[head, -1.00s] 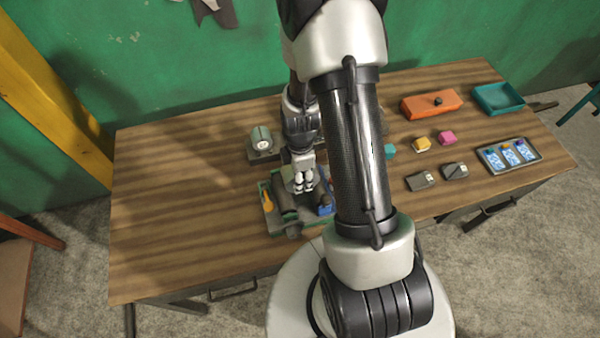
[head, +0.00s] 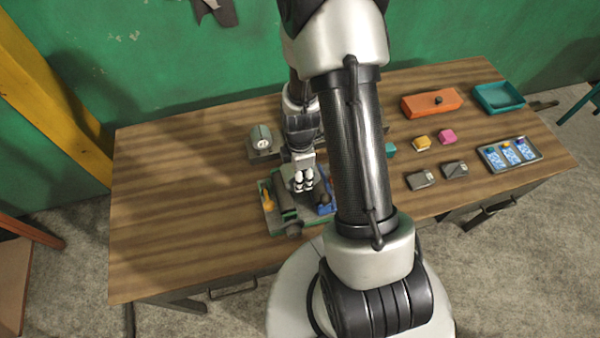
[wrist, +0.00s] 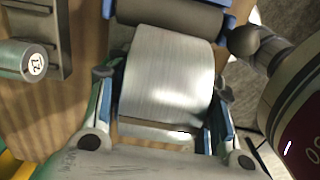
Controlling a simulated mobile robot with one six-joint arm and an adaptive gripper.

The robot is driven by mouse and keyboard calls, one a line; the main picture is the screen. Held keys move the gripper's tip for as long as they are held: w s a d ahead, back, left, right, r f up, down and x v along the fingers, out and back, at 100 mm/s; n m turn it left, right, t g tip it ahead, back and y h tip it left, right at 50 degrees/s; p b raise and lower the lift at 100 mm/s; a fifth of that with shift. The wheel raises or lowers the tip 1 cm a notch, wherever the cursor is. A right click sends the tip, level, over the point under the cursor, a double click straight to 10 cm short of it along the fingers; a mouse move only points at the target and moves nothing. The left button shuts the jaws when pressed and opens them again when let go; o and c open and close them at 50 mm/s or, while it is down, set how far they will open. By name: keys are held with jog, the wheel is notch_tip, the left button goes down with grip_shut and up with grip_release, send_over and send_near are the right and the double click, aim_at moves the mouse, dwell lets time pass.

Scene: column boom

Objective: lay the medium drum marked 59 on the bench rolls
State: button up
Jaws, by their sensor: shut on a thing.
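My gripper (wrist: 160,112) is shut on a silver, brushed-metal drum (wrist: 168,75), with a finger on each side. In the head view my gripper (head: 303,184) is over the green bench rolls (head: 268,218). Their dark grey roll (head: 284,197) shows left of the gripper. A dark roll (wrist: 172,13) in a blue bracket shows just beyond the drum in the wrist view. I cannot tell whether the drum touches the rolls. No mark is readable on the visible side of the held drum.
A grey-green drum with a white label (head: 262,138) sits on a stand behind. An orange box (head: 430,103), a teal tray (head: 500,97), small yellow and pink blocks, dark blocks and a tray of blue items (head: 509,154) lie right. The table's left half is clear.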

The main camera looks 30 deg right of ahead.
jog(key=shift+f, duration=0.15)
dwell(0.4)
jog(key=shift+f+b, duration=0.75)
jog(key=shift+b, duration=0.1)
jog(key=shift+f, duration=0.1)
jog(key=shift+f+b, duration=0.75)
jog(key=o, duration=1.3)
